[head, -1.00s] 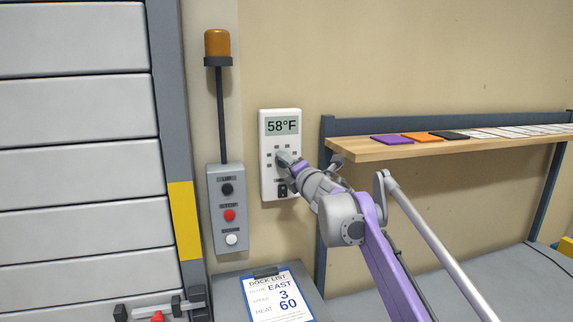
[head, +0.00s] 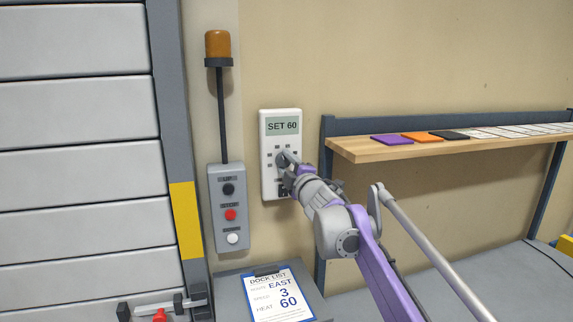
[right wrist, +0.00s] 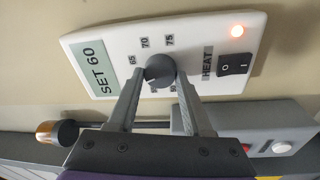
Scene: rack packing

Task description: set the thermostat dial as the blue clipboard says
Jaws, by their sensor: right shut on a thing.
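The white thermostat (head: 268,190) hangs on the wall, and its screen (head: 282,126) reads SET 60. In the right wrist view my right gripper (right wrist: 160,80) is shut on the dark grey dial (right wrist: 159,68), with a finger on either side. Marks 65, 70 and 75 show around the dial; the lower marks are partly hidden by the fingers. A HEAT rocker switch (right wrist: 235,65) sits beside it, and a small light (right wrist: 237,31) glows orange-red. The blue clipboard (head: 277,297) lies below, headed DOCK LIST, with EAST, 3 and HEAT 60. My left gripper is not in view.
A grey button box (head: 214,228) with black, red and white buttons and an amber beacon (head: 217,44) are left of the thermostat. A wooden shelf (head: 370,150) with coloured and white cards is at the right. A roller door (head: 70,110) fills the left.

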